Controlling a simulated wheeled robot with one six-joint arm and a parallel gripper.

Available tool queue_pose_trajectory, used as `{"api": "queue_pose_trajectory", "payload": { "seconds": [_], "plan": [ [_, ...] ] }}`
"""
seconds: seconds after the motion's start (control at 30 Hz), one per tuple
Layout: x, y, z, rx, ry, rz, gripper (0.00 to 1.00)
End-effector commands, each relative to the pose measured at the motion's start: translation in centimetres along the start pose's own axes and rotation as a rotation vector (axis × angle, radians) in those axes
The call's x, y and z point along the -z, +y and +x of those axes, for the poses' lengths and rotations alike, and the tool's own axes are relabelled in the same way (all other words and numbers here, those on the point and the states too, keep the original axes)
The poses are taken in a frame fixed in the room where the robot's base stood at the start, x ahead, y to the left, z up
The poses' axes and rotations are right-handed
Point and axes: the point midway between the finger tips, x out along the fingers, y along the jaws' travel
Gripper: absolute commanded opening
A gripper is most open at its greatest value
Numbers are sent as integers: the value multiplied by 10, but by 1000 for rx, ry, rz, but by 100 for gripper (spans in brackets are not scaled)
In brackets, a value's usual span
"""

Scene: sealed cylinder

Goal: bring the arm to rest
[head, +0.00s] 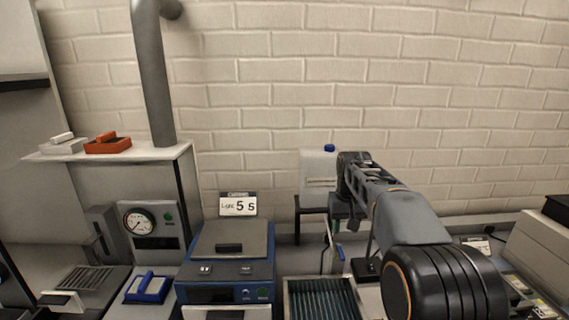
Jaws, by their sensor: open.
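My arm reaches in from the lower right, with a large black joint close to the camera and a grey link running up and back to the middle. My gripper (345,226) hangs at the far end of the arm, in front of the brick wall and over the back of the bench. It is small and partly hidden by my own arm, but it is open, and I see nothing held in it. No sealed cylinder can be made out.
A white jug with a blue cap (318,172) stands right behind my gripper. A blue-fronted machine (228,262), a ribbed dark tray (320,300) and a gauge panel (152,228) line the bench. A grey pipe (153,75) rises at left. Open air lies above the bench.

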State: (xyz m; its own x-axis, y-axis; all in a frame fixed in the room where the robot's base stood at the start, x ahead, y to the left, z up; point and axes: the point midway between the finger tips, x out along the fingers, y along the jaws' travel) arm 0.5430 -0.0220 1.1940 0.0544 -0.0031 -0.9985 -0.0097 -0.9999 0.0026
Motion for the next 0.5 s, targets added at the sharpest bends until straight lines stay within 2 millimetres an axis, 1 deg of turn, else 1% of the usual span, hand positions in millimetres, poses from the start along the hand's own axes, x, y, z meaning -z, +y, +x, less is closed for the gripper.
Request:
{"api": "queue_pose_trajectory", "payload": {
  "seconds": [0.03,0.07,0.17,0.2,0.27,0.3,0.37,0.4,0.5],
  "plan": [
    [-16,-2,6,-1,17,4,42],
    [-25,-2,10,-1,30,6,42],
    [-64,-6,21,-2,79,11,42],
    [-81,-8,25,-2,99,12,42],
    [-108,-10,32,-1,130,13,42],
    [-126,-11,36,-1,151,13,42],
    [-152,-13,43,0,181,12,42],
    [-168,-14,47,0,198,12,42],
    [-202,-16,56,1,235,8,42]
  ]
}}
